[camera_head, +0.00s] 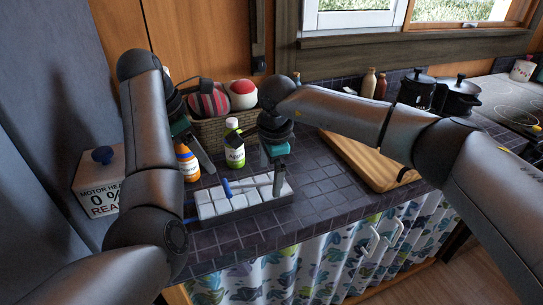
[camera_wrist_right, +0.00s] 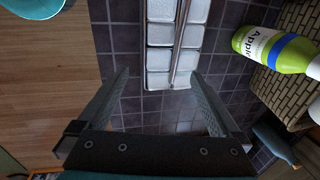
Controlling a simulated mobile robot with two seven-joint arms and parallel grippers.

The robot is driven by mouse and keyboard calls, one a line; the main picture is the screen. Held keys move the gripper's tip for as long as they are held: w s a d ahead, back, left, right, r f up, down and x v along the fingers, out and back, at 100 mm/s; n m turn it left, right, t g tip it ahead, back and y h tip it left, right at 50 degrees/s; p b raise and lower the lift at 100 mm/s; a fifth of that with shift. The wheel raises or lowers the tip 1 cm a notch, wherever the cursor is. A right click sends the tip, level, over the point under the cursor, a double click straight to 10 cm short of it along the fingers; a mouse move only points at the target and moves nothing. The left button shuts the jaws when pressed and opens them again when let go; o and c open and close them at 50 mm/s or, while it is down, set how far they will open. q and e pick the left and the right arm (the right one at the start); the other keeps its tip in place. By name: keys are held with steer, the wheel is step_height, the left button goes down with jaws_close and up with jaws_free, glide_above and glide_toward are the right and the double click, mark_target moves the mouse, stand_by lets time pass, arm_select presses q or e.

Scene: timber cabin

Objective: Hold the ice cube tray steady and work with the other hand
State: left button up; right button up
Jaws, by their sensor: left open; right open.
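The ice cube tray (camera_head: 222,205) lies near the front edge of the dark tiled counter, its pale compartments in two rows. In the right wrist view the tray (camera_wrist_right: 158,58) is ahead of the fingers. A tool with a blue handle (camera_head: 228,188) and a thin metal shaft lies across the tray; the shaft (camera_wrist_right: 182,45) runs lengthwise over the compartments. My right gripper (camera_head: 278,178) is open and empty above the tray's right end; it also shows in the wrist view (camera_wrist_right: 165,88). My left gripper (camera_head: 203,158) is open behind the tray's left part, partly hidden by its arm.
A green bottle (camera_head: 235,156) and an orange bottle (camera_head: 188,166) stand behind the tray. A wicker basket (camera_head: 211,134) holds round items at the back. A wooden board (camera_head: 365,160) lies to the right, with dark pots (camera_head: 457,98) beyond. Tiles between tray and board are clear.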

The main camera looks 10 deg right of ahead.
mark_target(268, 194)
steer(key=f, duration=0.4)
steer(key=w+f, duration=0.1)
steer(key=f, duration=0.1)
steer(key=shift+a+f, duration=0.1)
jaws_close()
stand_by(0.7)
